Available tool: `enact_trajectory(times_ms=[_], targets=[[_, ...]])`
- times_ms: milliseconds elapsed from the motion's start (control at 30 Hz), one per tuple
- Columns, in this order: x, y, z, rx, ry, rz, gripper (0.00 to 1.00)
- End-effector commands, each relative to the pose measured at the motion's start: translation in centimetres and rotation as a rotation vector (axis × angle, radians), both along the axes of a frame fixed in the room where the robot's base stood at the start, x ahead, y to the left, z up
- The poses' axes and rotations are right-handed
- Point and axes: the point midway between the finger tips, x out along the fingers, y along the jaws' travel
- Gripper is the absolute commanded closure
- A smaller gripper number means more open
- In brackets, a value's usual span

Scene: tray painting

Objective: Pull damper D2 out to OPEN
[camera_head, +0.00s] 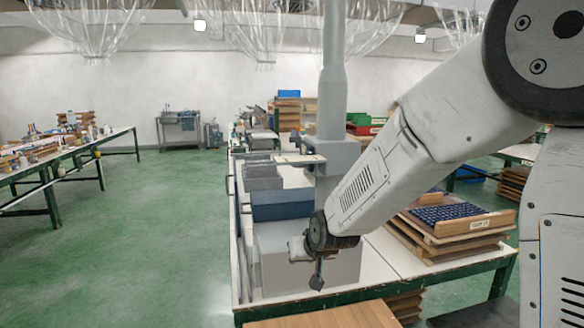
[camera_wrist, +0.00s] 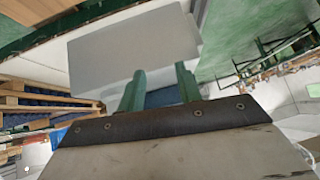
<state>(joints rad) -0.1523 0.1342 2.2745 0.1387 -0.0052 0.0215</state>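My gripper (camera_head: 317,280) hangs over the near end of the bench, in front of a light grey box. In the wrist view my gripper (camera_wrist: 160,88) shows two green fingers standing apart with nothing between them. A grey vertical duct (camera_head: 333,75) rises behind my arm from a grey housing (camera_head: 338,155). A flat light piece with small dark parts (camera_head: 298,158) sticks out left of the housing, well beyond my gripper. It could be a damper slide. I can read no D2 or OPEN mark, so I cannot tell which part is damper D2.
The light grey box (camera_head: 305,262) and a dark blue box (camera_head: 282,207) stand on the bench (camera_head: 390,248). Stacked trays with blue contents (camera_head: 450,222) are at the right. The green floor (camera_head: 150,220) at left is clear, with another bench (camera_head: 60,165) beyond.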

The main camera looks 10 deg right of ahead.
Motion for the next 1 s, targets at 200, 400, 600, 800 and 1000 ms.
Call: enact_trajectory(times_ms=[200, 400, 600, 800, 1000], targets=[[9.6, 1.1, 1.6, 0.044, -0.429, -0.076, 0.66], [13.6, 0.3, 8.0, 0.076, -0.861, -0.158, 0.66], [13.1, -0.7, 14.5, 0.094, -1.155, -0.207, 0.66], [13.3, -1.0, 16.0, 0.097, -1.221, -0.216, 0.66], [16.2, -1.2, 17.2, 0.098, -1.220, -0.216, 0.66]])
